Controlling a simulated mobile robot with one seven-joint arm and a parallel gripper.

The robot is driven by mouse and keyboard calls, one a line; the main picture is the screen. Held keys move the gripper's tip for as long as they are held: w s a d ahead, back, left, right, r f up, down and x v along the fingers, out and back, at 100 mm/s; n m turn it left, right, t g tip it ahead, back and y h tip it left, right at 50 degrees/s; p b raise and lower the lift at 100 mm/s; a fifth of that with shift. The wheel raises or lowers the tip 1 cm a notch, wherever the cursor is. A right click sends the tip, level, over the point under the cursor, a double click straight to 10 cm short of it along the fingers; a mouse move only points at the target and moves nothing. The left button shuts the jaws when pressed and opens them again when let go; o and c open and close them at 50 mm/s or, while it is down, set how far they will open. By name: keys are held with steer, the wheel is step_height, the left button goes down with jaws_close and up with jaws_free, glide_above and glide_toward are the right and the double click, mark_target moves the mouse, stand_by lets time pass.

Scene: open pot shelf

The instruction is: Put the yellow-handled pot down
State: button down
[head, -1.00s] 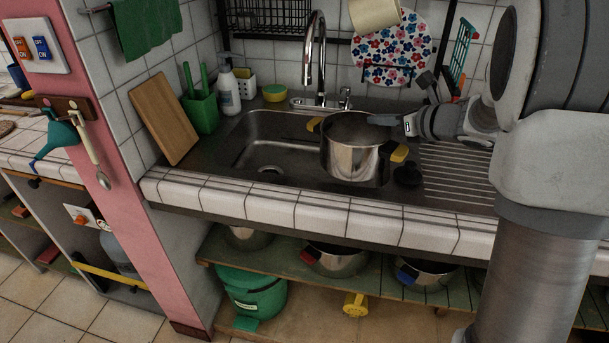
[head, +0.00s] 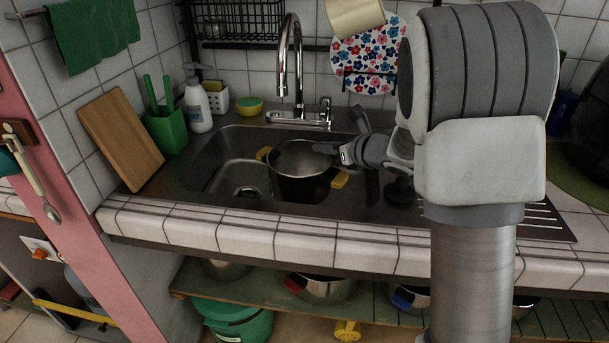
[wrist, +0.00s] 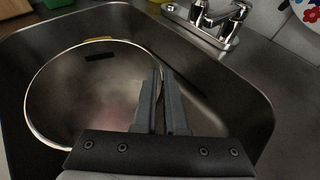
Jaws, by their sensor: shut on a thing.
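The steel pot (head: 298,187) with yellow handles is upright over and partly down inside the sink basin (head: 213,172). One yellow handle (head: 340,179) points to the front right, the other to the back left. I cannot tell whether its base touches the basin floor. My gripper (head: 338,152) reaches in from the right and is shut on the pot's right rim. In the wrist view the open, empty-looking pot (wrist: 85,95) lies left of my gripper's fingers (wrist: 164,85), with basin around it.
The faucet (head: 292,75) rises behind the pot. A black stopper (head: 399,192) lies on the counter to the right. A cutting board (head: 120,140), green holder (head: 167,130) and soap bottle (head: 197,105) stand to the left. The basin's left part, with the drain, is clear.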

mark_target(340, 174)
steer(key=a+f, duration=0.1)
steer(key=a, duration=0.1)
steer(key=w+a+f, duration=0.1)
steer(key=a, duration=0.1)
steer(key=shift+f+b, duration=0.3)
steer(key=shift+b, duration=0.05)
steer(key=shift+f+b, duration=0.55)
steer(key=shift+f, duration=1.35)
steer(key=shift+f, duration=0.1)
steer(key=c, duration=1)
jaws_free()
steer(key=shift+o, duration=0.2)
steer(key=shift+s, duration=0.1)
steer(key=p+v, duration=0.1)
steer(key=v, duration=1.1)
